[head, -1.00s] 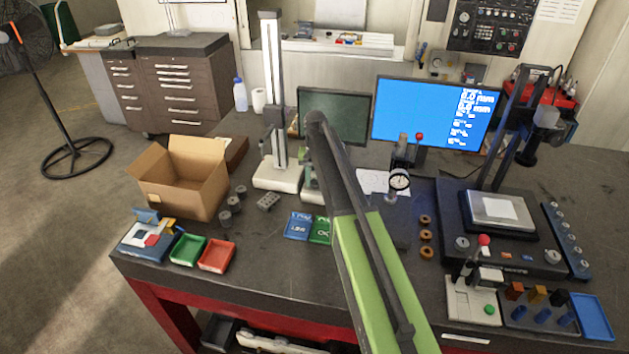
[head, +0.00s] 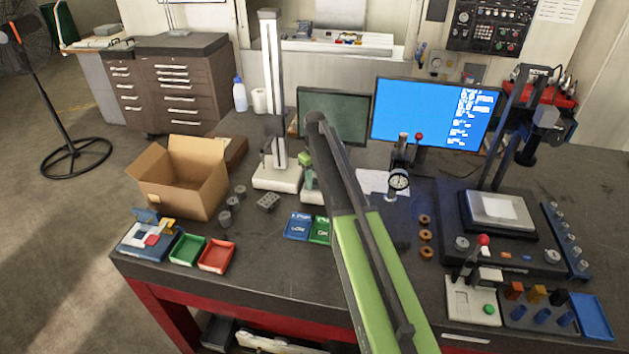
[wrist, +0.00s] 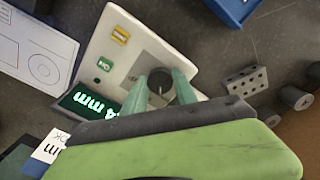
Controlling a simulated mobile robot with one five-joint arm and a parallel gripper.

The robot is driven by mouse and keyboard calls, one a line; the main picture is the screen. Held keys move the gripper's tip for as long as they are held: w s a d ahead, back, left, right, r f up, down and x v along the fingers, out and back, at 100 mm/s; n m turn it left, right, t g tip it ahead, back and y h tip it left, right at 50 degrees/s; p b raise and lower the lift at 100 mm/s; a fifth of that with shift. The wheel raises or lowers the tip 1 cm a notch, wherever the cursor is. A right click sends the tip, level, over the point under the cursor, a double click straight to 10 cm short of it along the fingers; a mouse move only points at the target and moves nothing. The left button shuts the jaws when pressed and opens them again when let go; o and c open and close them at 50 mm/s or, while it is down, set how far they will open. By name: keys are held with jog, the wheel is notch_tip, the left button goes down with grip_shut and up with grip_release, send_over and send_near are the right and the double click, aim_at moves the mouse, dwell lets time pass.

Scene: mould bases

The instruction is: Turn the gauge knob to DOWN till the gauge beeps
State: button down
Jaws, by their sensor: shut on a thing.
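The display's other characters are partly covered. The dark round gauge knob (wrist: 159,84) sits between my fingertips. My gripper (wrist: 160,88) is shut on it, one green finger on each side. In the head view the gauge (head: 311,197) is a low white base mostly behind my arm. The green fingers (head: 308,172) show just above it. No DOWN mark can be read.
A tall column stand (head: 276,178) is close left of the gauge. A grey block with holes (head: 268,202) and several cylinders lie left of it. A dial gauge (head: 399,180) stands to the right.

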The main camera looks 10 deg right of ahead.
aim_at(315, 181)
jog(key=shift+w, duration=0.1)
dwell(0.5)
jog(key=c, duration=1)
grip_release()
jog(key=shift+o, duration=0.2)
jog(key=shift+r, duration=0.1)
notch_tip(315, 181, up, 17)
jog(key=p, duration=1.7)
jog(key=shift+r, duration=0.15)
